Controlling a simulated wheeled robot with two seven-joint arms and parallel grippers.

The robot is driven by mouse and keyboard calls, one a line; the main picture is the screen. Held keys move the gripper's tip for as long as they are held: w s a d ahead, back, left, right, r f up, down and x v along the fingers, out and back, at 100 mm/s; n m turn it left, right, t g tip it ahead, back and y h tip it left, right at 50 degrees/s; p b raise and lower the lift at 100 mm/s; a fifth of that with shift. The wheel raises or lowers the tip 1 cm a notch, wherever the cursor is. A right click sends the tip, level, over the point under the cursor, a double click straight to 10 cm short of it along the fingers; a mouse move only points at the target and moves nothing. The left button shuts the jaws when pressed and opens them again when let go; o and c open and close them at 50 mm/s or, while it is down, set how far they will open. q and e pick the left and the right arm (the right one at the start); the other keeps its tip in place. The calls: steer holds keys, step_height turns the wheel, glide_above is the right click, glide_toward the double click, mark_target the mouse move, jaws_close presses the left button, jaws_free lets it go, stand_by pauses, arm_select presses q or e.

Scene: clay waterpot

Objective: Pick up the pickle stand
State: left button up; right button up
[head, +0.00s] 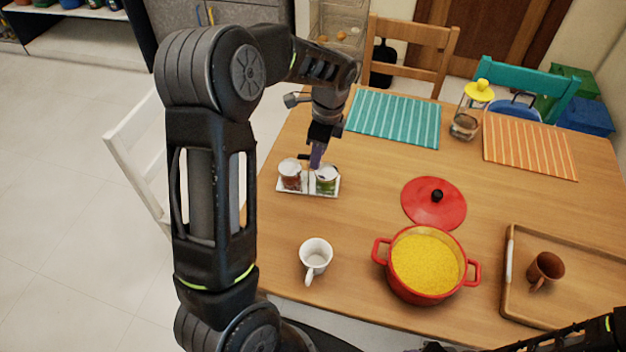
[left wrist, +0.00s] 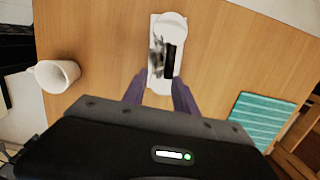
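The pickle stand (head: 308,192) is a small white tray with an upright handle and two lidded jars, one reddish (head: 290,175) and one greenish (head: 326,180). It stands on the left part of the wooden table. My left gripper (head: 316,162) points down just above and behind its middle. In the left wrist view the stand (left wrist: 153,82) extends ahead between the two purple fingers (left wrist: 159,80), which are apart with nothing clamped. Whether a finger touches the stand is unclear. Of my right arm, only dark parts show at the bottom right edge; its fingers cannot be made out.
A white mug (head: 315,257) and a red pot (head: 425,265) of yellow food stand in front, with a red lid (head: 433,204) behind the pot. A teal mat (head: 395,118) lies behind the stand. Bare table lies right of the stand.

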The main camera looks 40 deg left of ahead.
mark_target(308, 170)
arm_select(q)
steer(key=shift+s+a+f, duration=0.1)
steer(key=shift+s+f, duration=0.05)
steer(key=shift+f, duration=0.75)
steer(key=shift+a+f, duration=0.1)
steer(key=shift+f, duration=0.25)
